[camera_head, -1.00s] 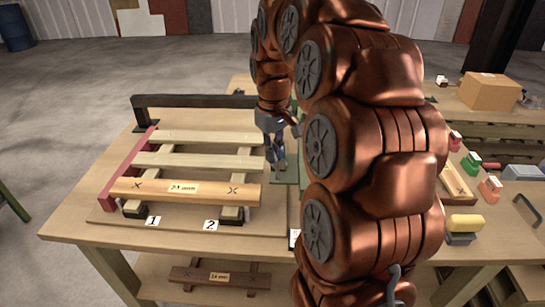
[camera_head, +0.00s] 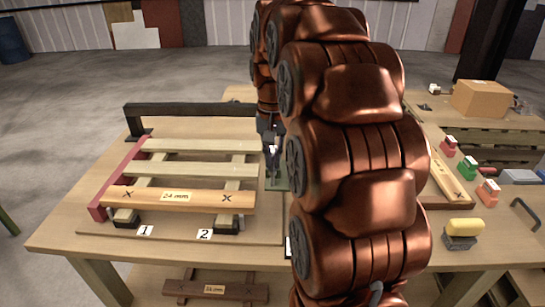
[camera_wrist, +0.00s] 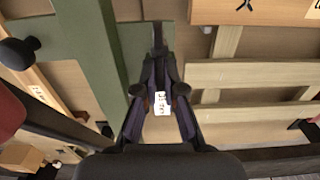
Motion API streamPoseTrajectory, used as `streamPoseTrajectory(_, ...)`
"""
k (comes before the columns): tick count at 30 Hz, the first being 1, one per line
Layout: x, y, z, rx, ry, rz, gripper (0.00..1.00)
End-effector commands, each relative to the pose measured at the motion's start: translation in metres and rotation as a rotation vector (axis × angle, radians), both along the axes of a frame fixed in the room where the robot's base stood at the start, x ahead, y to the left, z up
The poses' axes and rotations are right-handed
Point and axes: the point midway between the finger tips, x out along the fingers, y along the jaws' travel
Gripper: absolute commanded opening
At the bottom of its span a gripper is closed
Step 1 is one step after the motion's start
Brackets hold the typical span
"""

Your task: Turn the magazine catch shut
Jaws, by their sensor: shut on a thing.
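My gripper (camera_wrist: 158,62) points down and its fingers are closed together at the tips. In the head view my gripper (camera_head: 270,160) is over the green plate (camera_head: 277,184), just right of the slatted rack. The fingers are shut on a small dark piece, apparently the magazine catch (camera_wrist: 158,38), beside the green plate in the wrist view (camera_wrist: 88,60). Most of the catch is hidden by the fingers, and I cannot tell its angle. A small white label (camera_wrist: 162,103) shows between the fingers; its text is unreadable.
The rack holds a wooden bar marked 24 mm (camera_head: 178,197) and pale slats (camera_head: 200,146). A black rail (camera_head: 195,108) stands behind it. A dark knob (camera_wrist: 18,52) rises near the green plate. Coloured blocks (camera_head: 467,168) and a cardboard box (camera_head: 480,98) are at the right.

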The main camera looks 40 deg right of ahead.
Motion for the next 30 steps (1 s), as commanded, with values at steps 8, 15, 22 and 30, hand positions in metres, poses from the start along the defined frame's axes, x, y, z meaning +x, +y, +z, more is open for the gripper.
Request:
streamPoseTrajectory(8, -0.0028, 0.0003, -0.0059, 0.006, 0.015, -0.023, 0.00)
streamPoseTrajectory(15, -0.0030, 0.0003, -0.0061, 0.007, 0.015, -0.023, 0.00)
streamPoseTrajectory(22, -0.0031, 0.0003, -0.0061, 0.007, 0.015, -0.023, 0.29)
streamPoseTrajectory(30, -0.0016, 0.0002, -0.0030, 0.003, 0.008, -0.021, 0.33)
